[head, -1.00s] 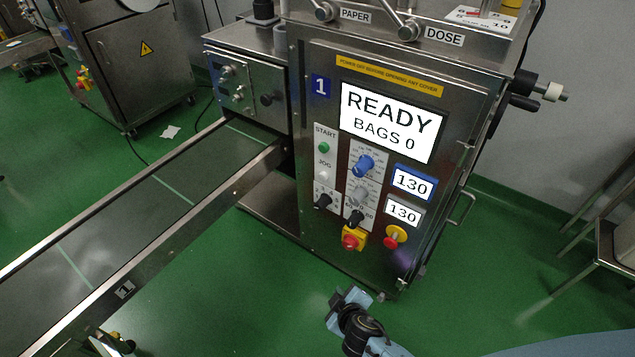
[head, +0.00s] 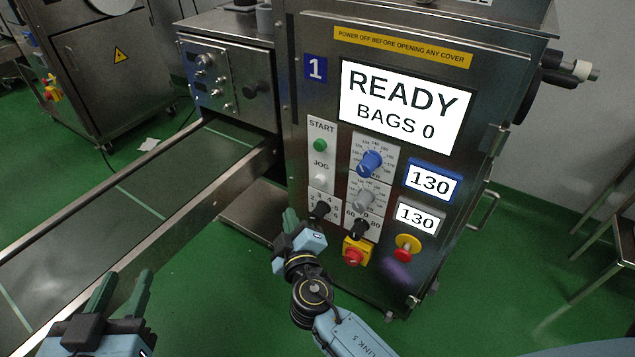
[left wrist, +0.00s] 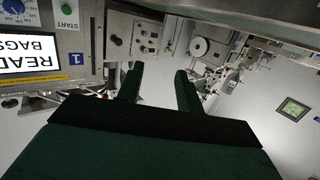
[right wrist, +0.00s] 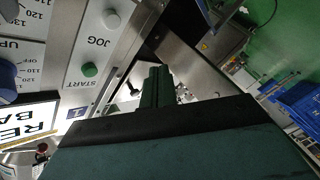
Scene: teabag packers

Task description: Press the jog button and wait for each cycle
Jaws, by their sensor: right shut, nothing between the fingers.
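The white JOG button (head: 320,181) is on the panel of machine 1, below the green START button (head: 320,145). The right wrist view shows the JOG button (right wrist: 111,19) at the upper left and the START button (right wrist: 90,69) below it. The display (head: 405,108) reads READY, BAGS 0. My right gripper (head: 290,218) is shut and empty, low and left of the JOG button in the head view, with no visible contact. Its closed fingers (right wrist: 158,75) show in the right wrist view. My left gripper (head: 122,290) is open and empty over the floor beside the conveyor.
The conveyor (head: 150,190) runs out to the left of the machine. Black selector knobs (head: 320,210), blue dial (head: 370,163) and a red stop button on a yellow base (head: 353,251) sit close by. Another red and yellow button (head: 407,246) is to the right. Green floor is open in front.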

